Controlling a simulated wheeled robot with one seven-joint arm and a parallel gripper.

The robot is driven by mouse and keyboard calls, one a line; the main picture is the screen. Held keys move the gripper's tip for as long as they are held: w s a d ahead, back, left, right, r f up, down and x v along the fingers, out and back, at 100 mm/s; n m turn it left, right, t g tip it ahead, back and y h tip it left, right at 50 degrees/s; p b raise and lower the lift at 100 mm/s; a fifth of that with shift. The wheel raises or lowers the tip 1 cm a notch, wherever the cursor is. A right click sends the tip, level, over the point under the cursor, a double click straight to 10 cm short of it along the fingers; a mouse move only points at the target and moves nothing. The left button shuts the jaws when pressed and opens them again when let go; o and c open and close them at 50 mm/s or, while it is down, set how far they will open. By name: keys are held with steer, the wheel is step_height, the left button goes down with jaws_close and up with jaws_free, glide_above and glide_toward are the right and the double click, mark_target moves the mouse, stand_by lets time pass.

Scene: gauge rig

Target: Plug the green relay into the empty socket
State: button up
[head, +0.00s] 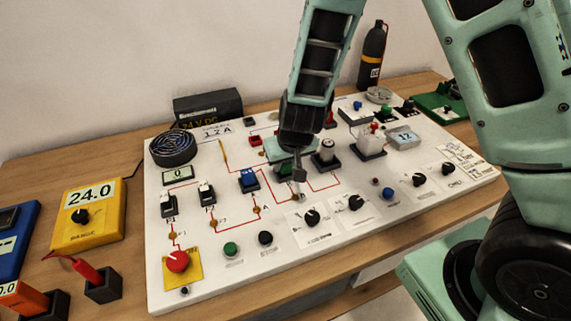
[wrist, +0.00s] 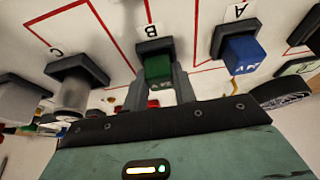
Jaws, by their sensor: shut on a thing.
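The green relay (wrist: 158,69) is upright between the fingers of my gripper (wrist: 160,80) in the wrist view. My gripper is shut on it. The relay is in line with the dark socket (wrist: 153,46) marked B and meets it in the picture; I cannot tell whether it is fully seated. In the head view my gripper (head: 289,170) is low over the middle of the white panel and hides most of the relay and socket B.
A blue relay (wrist: 242,55) stands in socket A on one side, and a silver cylinder (wrist: 75,92) stands in socket C on the other. Both are close to my fingers. Knobs and buttons cover the white panel (head: 210,275). A yellow meter (head: 88,215) stands left of it.

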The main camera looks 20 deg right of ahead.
steer(key=shift+f, duration=0.2)
steer(key=o, duration=1)
steer(key=shift+r, duration=0.1)
steer(key=shift+r, duration=0.4)
steer(key=p+v, duration=0.5)
steer(key=v, duration=0.6)
steer(key=s+a+r+n+g+y, duration=0.3)
steer(key=s+a+r, duration=0.2)
steer(key=s+a, duration=0.45)
steer(key=s+d+r+n+h, duration=0.1)
steer(key=s+r+n, duration=0.1)
steer(key=s, duration=0.4)
steer(key=s+d+r+n+g+h, duration=0.1)
steer(key=s+d+r+n, duration=0.1)
steer(key=s, duration=0.4)
steer(key=shift+s+r+n, duration=0.25)
steer(key=shift+s+n, duration=0.05)
steer(key=shift+n, duration=0.1)
